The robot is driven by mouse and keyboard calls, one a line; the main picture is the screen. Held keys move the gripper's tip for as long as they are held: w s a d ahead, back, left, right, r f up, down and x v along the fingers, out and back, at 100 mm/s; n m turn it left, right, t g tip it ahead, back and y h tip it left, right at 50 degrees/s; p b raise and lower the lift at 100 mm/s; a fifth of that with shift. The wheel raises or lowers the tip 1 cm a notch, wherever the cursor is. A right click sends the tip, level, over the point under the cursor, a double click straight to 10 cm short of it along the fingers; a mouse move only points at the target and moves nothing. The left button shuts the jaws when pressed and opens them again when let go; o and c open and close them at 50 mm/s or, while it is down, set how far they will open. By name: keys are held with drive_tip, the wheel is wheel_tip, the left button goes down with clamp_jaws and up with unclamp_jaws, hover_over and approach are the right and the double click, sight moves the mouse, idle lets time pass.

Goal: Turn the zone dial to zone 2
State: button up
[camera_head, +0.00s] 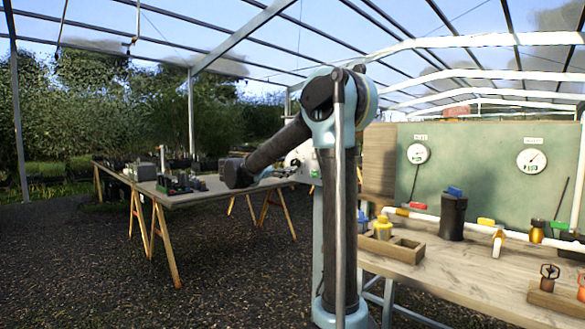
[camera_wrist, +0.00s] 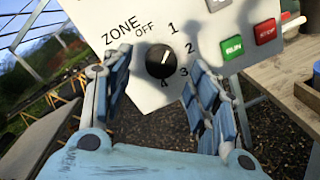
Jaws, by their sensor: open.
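The zone dial (camera_wrist: 160,61) is a round black knob on a white panel (camera_wrist: 112,18), marked OFF, 1, 2, 3 and 4 around it. A small pale mark on the knob seems to lean up and right, roughly toward 1; the exact setting is hard to read. My gripper (camera_wrist: 158,66) is open, its blue fingers on the left and right of the knob with gaps showing. I cannot tell how far the fingertips are from the panel. In the head view the white control box (camera_head: 300,158) is partly hidden behind my arm.
A green RUN button (camera_wrist: 232,47) and a red STOP button (camera_wrist: 265,32) sit right of the dial. A wooden workbench (camera_head: 450,268) with pipes stands on the right. A long table (camera_head: 205,196) with small items stands behind left. Open gravel lies between.

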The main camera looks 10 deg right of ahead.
sight(293, 163)
drive_tip(key=shift+x, duration=1.7)
drive_tip(key=c, duration=1.1)
drive_tip(key=shift+o, duration=0.2)
drive_tip(key=shift+d, duration=0.1)
